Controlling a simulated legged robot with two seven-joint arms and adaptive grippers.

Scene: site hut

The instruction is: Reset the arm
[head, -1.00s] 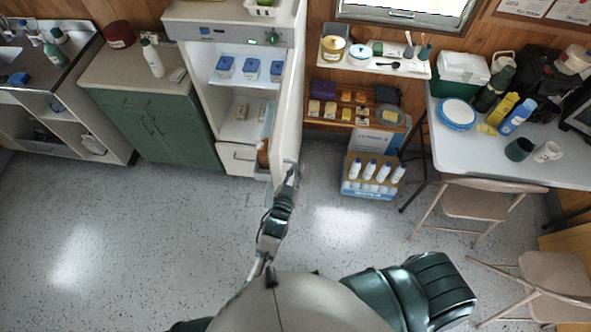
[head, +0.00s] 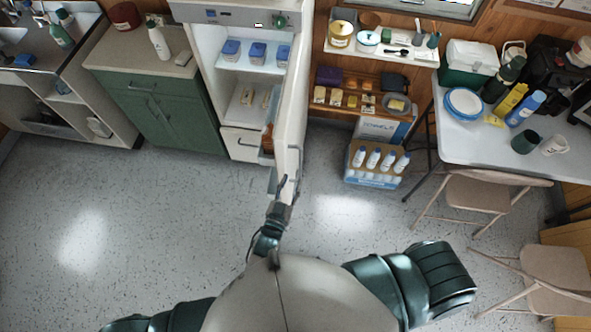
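My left gripper (head: 284,182) is in the middle of the head view, at the lower end of the open white fridge door (head: 292,110). Its fingers look spread apart, with nothing clearly between them. It overlaps the door's lower edge in the picture; I cannot tell whether it touches. My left forearm runs down from it towards my body. On the right my other arm's upper part shows, and its gripper is out of view.
The open fridge (head: 240,60) holds blue-lidded boxes. A green cabinet (head: 165,115) is at left. A bottle crate (head: 372,178) stands under the shelves. A table (head: 460,145) and folding chairs (head: 485,195) are at right. The floor at left is clear.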

